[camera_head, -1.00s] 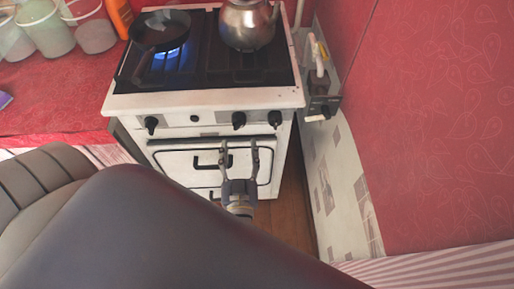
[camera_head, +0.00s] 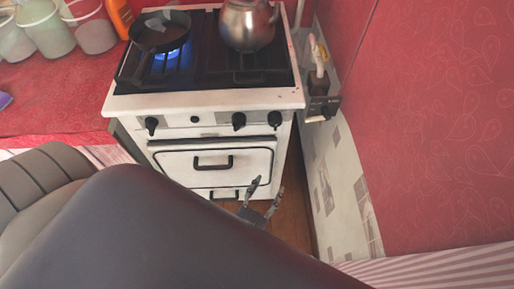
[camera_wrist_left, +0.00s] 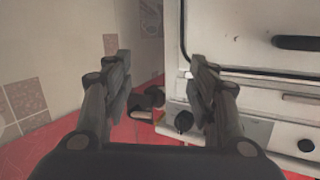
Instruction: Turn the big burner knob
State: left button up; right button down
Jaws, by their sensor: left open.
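The white stove (camera_head: 215,100) has black knobs along its front panel: a left knob (camera_head: 151,123), a middle knob (camera_head: 239,121) and a right knob (camera_head: 275,119). Which one is the big burner knob, I cannot tell for certain. My left gripper (camera_head: 267,187) is open and empty, low in front of the oven door's right edge, below and apart from the knobs. In the left wrist view the stove appears upside down. There the right knob (camera_wrist_left: 183,121) shows between the open fingers of my left gripper (camera_wrist_left: 162,65), and the middle knob (camera_wrist_left: 306,146) is at lower right.
A dark pan (camera_head: 160,32) stands over a lit blue flame, with a kettle (camera_head: 248,25) to its right. The oven door handle (camera_head: 212,163) sticks out. A dark box (camera_head: 323,107) is on the wall right of the stove. The red counter (camera_head: 50,110) is at left.

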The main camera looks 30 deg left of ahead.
pick_arm(q)
jog(key=s+f+m+g+h, duration=0.1)
jog(key=s+f+g, duration=0.1)
jog(key=f, duration=0.6)
jog(key=s+f+m+g+h, duration=0.1)
jog(key=s+f+g, duration=0.2)
jog(key=s+f, duration=0.2)
jog(key=shift+s+d+f+h, duration=0.15)
jog(key=shift+d+f+h, duration=0.25)
jog(key=shift+f, duration=1.2)
